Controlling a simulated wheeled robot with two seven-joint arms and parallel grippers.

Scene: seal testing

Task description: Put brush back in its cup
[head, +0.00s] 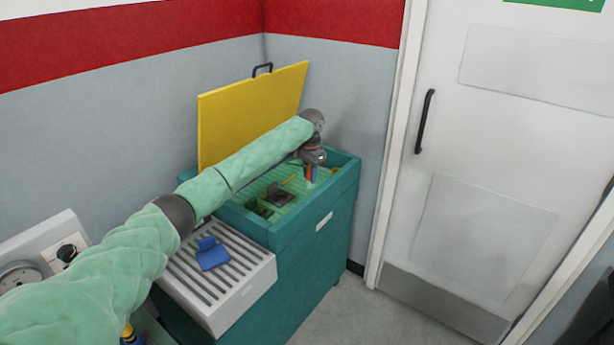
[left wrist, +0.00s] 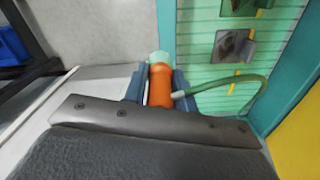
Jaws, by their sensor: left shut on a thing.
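My left gripper (head: 312,172) hangs over the far right part of the open teal tank and is shut on an orange piece, likely the brush. In the left wrist view, the brush (left wrist: 160,88) is an orange cylinder with a pale mint end, held between the two blue-grey fingers of my left gripper (left wrist: 159,86). A green hose-like strand with a pale tip reaches to its right side; I cannot tell whether they touch. I cannot make out the cup in either view. My right gripper is not in view.
The teal tank (head: 345,190) has a green slatted inside holding dark blocks (head: 278,195). Its yellow lid (head: 235,115) stands open behind my left arm. A white slatted tray (head: 245,272) with a blue object (head: 212,254) adjoins it. A white door (head: 490,150) is at right.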

